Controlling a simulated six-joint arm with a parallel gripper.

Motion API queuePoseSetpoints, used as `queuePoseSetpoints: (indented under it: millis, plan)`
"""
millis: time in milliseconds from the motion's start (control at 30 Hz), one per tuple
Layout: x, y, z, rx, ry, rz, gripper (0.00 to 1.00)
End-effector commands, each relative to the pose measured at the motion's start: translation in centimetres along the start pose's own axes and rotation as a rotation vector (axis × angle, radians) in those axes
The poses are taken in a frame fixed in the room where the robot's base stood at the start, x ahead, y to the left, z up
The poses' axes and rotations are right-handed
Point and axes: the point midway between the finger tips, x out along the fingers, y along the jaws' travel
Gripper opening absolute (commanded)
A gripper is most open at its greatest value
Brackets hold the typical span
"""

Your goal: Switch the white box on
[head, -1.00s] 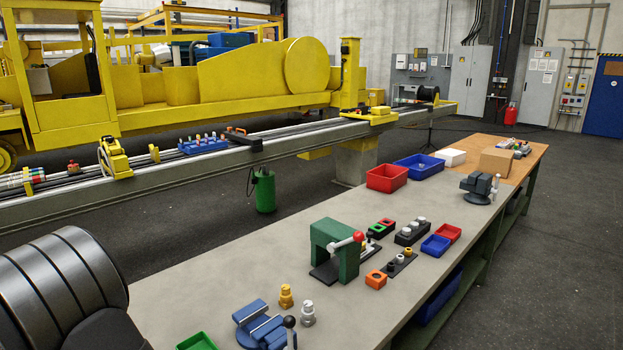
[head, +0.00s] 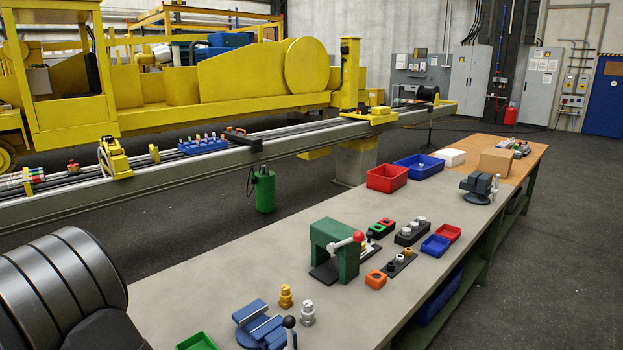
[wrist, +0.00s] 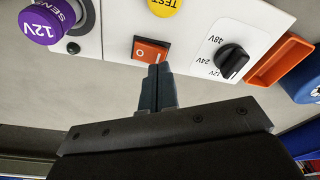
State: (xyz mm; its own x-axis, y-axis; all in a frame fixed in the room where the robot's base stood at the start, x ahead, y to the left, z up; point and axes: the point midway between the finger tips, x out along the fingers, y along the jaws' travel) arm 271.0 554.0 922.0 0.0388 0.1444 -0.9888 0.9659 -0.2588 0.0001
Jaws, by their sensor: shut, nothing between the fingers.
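In the wrist view the white box (wrist: 190,45) shows as a white panel across the top. It carries a red rocker switch (wrist: 150,50) in a black frame, with white marks on it. I cannot tell which side of the rocker is pressed. My gripper (wrist: 158,70) is shut and empty. Its fingertips are at the lower edge of the switch in the picture; I cannot tell whether they touch it. My gripper is not in the head view. I cannot make out this switch panel in the head view.
Around the switch are a yellow TEST button (wrist: 164,5), a black voltage knob (wrist: 231,62) and a purple 12V cap (wrist: 46,22). An orange tray (wrist: 279,52) and a blue object (wrist: 303,80) lie to the right. The head view shows a grey bench (head: 215,282) with vises, trays and a green press (head: 335,248).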

Motion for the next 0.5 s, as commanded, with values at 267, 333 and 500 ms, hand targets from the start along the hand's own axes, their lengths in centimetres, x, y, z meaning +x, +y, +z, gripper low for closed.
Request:
queuePoseSetpoints:
  millis: [267,333,500]
  plan:
    - [0.54,0.0,0.09,0.0,-0.001,0.0,0.0]
    - [0.67,0.0,0.11,0.0,-0.001,0.0,0.0]
    - [0.96,0.0,0.16,0.0,-0.001,0.0,0.0]
